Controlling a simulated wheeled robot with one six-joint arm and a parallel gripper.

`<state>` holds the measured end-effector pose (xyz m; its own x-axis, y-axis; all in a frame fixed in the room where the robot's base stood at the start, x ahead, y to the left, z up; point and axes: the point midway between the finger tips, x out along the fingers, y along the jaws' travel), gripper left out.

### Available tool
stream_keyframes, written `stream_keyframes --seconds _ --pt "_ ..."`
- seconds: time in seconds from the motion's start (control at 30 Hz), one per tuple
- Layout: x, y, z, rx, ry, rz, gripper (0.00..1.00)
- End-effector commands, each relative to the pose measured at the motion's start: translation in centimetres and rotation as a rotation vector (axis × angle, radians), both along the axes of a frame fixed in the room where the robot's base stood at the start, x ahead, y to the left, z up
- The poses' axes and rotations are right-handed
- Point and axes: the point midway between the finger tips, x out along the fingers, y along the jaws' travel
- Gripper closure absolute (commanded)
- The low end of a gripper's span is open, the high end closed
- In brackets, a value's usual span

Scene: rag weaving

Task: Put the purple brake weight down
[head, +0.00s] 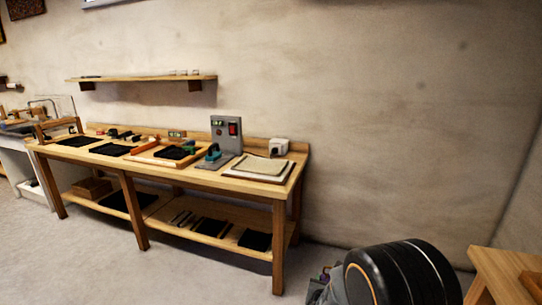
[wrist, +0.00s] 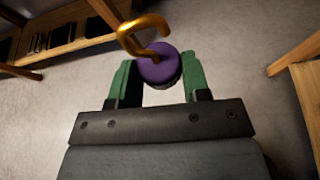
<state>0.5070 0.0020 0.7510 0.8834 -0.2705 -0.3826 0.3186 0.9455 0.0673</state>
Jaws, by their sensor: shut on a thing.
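The purple brake weight (wrist: 158,69) is a short purple cylinder with a brass-coloured hook (wrist: 143,33) at its end. It shows in the wrist view between the green fingers of my gripper (wrist: 160,78), which is shut on it. The weight is held in the air, with grey floor behind it. In the head view my arm is at the bottom right, and its dark rounded link covers most of the gripper and the weight.
A long wooden workbench (head: 280,189) with a lower shelf (head: 207,222) stands along the wall at left. Black mats, a tray and a grey switch box (head: 226,133) are on it. A wooden table (head: 508,270) is at the right edge. Open floor (head: 190,275) lies in front of the bench.

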Motion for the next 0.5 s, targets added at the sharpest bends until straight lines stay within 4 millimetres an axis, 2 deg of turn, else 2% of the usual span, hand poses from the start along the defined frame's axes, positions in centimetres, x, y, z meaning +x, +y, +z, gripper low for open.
stream_keyframes --seconds 0.03,0.23,0.5 --pt "0.1 0.0 1.5 0.0 -0.003 -0.002 0.92" --pt "0.1 -0.1 5.8 -0.002 -0.004 -0.006 0.92" --pt "0.1 -0.1 14.0 -0.002 -0.005 -0.007 0.92"
